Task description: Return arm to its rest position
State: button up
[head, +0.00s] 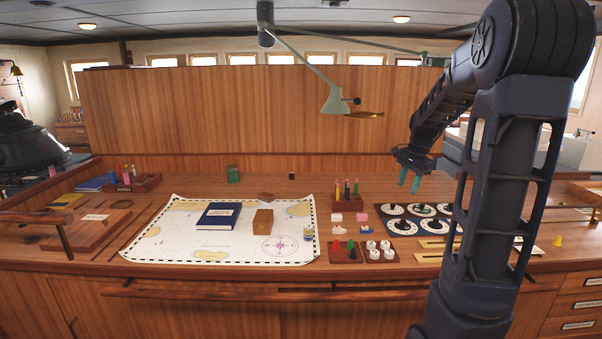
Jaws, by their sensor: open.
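My gripper (409,181) has teal fingertips and hangs in the air over the back right part of the wooden desk (290,181). Its fingers stand apart with nothing between them. My dark arm rises at the right of the view and bends over at the top, with the gripper pointing down. The arm hides part of the desk's right side.
A nautical chart (165,245) with a blue book (219,215) and a wooden block (263,219) lies left of centre. A pen holder (347,202), small trays of pegs (344,252) and dial panels (395,227) sit near the gripper. A lamp (335,101) hangs above.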

jog(key=s+a+n+t, duration=0.1)
jog(key=s+n, duration=0.3)
jog(key=s, duration=0.5)
jog(key=s+a+r+n+t, duration=0.1)
jog(key=s+a+n, duration=0.3)
jog(key=s, duration=0.5)
jog(key=s+a+r+n+t+h, duration=0.1)
jog(key=s+a+n, duration=0.2)
jog(key=s, duration=0.6)
jog(key=shift+a+r+n, duration=0.15)
jog(key=shift+r+n, duration=0.1)
jog(key=shift+n, duration=0.45)
dwell(0.8)
